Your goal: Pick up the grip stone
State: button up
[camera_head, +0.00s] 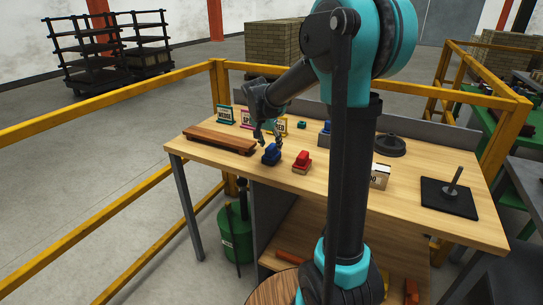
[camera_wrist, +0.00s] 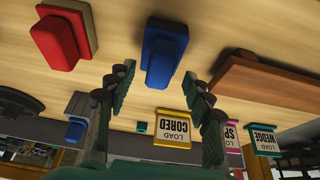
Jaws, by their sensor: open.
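A blue block (camera_head: 271,155) with a stepped, raised top stands on the wooden table, and it also shows in the wrist view (camera_wrist: 163,52). A red block (camera_head: 302,162) of similar form, on a pale base, stands to its right; it shows at upper left in the wrist view (camera_wrist: 60,38). No label shows which one is the grip stone. My gripper (camera_head: 267,138) is just above the blue block, with its fingers apart. In the wrist view my open fingertips (camera_wrist: 158,72) point towards the blue block, with nothing held between them.
A long brown board (camera_head: 220,139) lies left of the blue block. Behind stand small signs: teal (camera_head: 226,115), pink (camera_head: 246,118) and yellow (camera_head: 284,126). A dark round dish (camera_head: 390,146), and a black mat (camera_head: 436,203) with an upright rod, are at right. Yellow rails (camera_head: 130,90) flank the table.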

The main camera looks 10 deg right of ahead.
jog(key=shift+x, duration=1.35)
jog(key=shift+c, duration=0.4)
grip_shut()
